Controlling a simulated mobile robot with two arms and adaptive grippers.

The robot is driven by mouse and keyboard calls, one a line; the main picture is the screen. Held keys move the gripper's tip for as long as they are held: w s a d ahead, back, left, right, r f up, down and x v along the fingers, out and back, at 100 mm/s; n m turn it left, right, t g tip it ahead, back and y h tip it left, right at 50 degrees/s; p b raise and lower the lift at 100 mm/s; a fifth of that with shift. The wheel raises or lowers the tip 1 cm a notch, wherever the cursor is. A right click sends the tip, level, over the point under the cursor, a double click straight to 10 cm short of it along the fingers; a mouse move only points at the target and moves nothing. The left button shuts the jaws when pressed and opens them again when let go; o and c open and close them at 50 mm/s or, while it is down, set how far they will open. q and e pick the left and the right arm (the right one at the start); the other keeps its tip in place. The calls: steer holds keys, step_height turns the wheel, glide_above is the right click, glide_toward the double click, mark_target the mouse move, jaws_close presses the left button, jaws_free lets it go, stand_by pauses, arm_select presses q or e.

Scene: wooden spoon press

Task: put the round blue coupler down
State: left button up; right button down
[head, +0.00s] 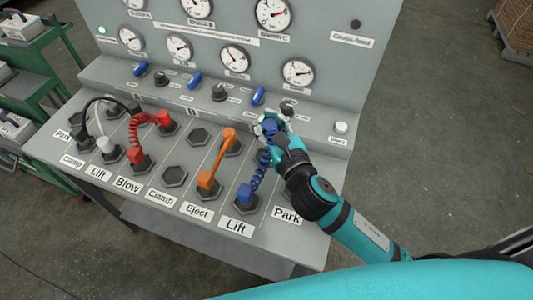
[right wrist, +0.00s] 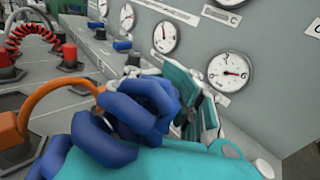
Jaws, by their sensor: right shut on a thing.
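My right gripper (head: 274,127) is shut on the round blue coupler (head: 269,128), above the back right of the sloping panel. A coiled blue hose (head: 258,175) runs from it down to a square blue coupler (head: 245,193) seated in the socket behind the front Lift label. In the right wrist view, thick blue coils (right wrist: 140,115) fill the middle in front of my teal gripper (right wrist: 195,100) and hide most of the coupler. I cannot tell whether the held coupler touches the panel. My left gripper is not in view.
An orange hose (head: 215,160) arches just left of the blue hose. A red coiled hose (head: 140,130) and a black and white hose pair stand further left. An empty hex socket (head: 174,176) is above Clamp.

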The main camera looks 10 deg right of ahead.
steer(key=f+b, duration=0.1)
steer(key=f, duration=0.2)
steer(key=w+f+b, duration=0.1)
steer(key=f, duration=0.2)
steer(key=w+f+b, duration=0.1)
steer(key=f, duration=0.2)
steer(key=shift+w+a+f, duration=0.1)
steer(key=shift+w, duration=0.1)
steer(key=shift+f, duration=0.2)
steer(key=shift+f, duration=0.15)
steer(key=c, duration=1.2)
jaws_free()
